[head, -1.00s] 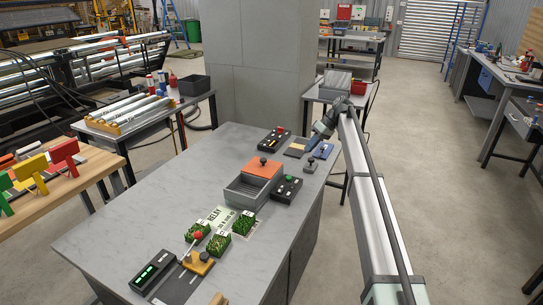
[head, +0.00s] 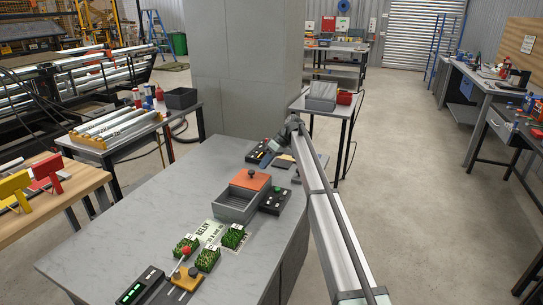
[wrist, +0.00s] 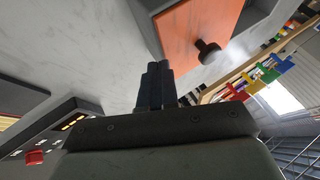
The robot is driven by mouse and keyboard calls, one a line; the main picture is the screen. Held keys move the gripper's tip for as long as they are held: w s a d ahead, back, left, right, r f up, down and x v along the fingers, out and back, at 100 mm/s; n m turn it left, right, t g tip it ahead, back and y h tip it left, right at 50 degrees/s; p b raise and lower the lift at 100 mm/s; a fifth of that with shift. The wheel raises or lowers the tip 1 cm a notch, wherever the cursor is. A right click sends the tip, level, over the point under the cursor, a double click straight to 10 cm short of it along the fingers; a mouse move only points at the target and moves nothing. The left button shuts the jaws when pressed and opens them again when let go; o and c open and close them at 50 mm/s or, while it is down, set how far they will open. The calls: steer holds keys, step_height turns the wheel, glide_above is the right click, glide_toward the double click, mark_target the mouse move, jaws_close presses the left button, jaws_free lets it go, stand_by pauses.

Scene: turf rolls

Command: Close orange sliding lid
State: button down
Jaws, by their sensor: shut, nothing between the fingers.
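The orange sliding lid (head: 251,179) with a dark round knob (head: 251,171) lies at the far end of a grey box (head: 236,214). The near part of the box is uncovered and looks empty. My gripper (head: 270,150) is beyond the lid and slightly right of it, over the far part of the table. In the wrist view, my gripper's dark fingers (wrist: 156,74) are together with nothing between them. The lid (wrist: 188,30) and its knob (wrist: 208,52) show beyond the fingertips, apart from them.
A dark button box (head: 256,155) stands close to my gripper. Another button box (head: 274,200) is right of the grey box. Turf pieces (head: 208,258), a lever with a red ball (head: 186,252) and a green-lit display (head: 141,287) are nearer. The table's left part is clear.

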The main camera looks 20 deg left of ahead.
mark_target(260, 174)
steer(key=shift+s+a+r, duration=0.1)
steer(key=shift+s+a, duration=0.15)
steer(key=shift+s, duration=0.7)
steer(key=shift+s+a, duration=0.2)
steer(key=shift+s, duration=0.7)
steer(key=s, duration=1.2)
steer(key=shift+s, duration=0.4)
